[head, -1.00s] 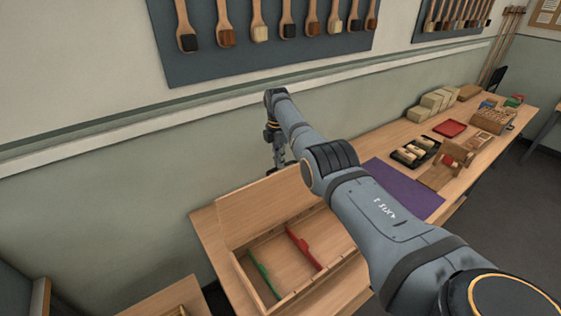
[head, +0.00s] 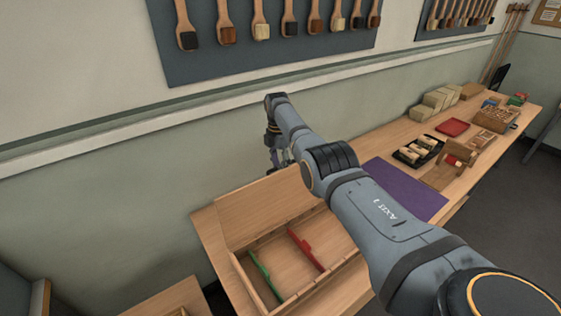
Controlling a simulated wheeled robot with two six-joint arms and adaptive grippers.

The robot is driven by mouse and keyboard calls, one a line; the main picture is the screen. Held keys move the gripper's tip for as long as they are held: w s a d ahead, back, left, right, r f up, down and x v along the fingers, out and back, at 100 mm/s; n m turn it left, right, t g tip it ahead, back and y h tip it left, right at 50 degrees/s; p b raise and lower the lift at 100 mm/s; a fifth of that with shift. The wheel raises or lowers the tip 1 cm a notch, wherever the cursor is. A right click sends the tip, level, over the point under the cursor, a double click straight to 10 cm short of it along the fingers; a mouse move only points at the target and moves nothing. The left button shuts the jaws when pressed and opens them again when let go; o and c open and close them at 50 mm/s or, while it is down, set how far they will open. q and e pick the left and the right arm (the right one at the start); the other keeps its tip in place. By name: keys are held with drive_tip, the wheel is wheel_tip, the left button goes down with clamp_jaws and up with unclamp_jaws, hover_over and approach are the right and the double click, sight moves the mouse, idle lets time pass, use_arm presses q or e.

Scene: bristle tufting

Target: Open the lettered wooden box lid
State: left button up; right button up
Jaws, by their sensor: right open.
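The wooden box (head: 283,306) stands on the near end of the bench with its lid (head: 262,207) raised and leaning back on the wall side. No lettering shows on the face of the lid in view. Inside the box are a green divider (head: 266,277) and a red divider (head: 307,250). My right gripper (head: 281,167) is open, behind the raised lid's top edge near the wall, with its fingertips partly hidden. My right arm crosses over the right side of the box. My left gripper is not in view.
A purple mat (head: 405,189) lies right of my arm. Beyond it are a black tray (head: 418,151) of brush blocks, a red tray (head: 453,127) and stacked pale blocks (head: 437,100). A brush board (head: 270,35) hangs on the wall.

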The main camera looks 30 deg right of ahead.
drive_tip(key=shift+w+f, duration=0.2)
drive_tip(key=shift+f, duration=0.25)
drive_tip(key=shift+r, duration=0.2)
drive_tip(key=shift+r, duration=0.35)
drive_tip(key=r, duration=0.5)
drive_tip(key=shift+w+r, duration=0.25)
drive_tip(key=shift+r, duration=0.15)
drive_tip(key=shift+a+r, duration=0.1)
drive_tip(key=shift+r, duration=0.35)
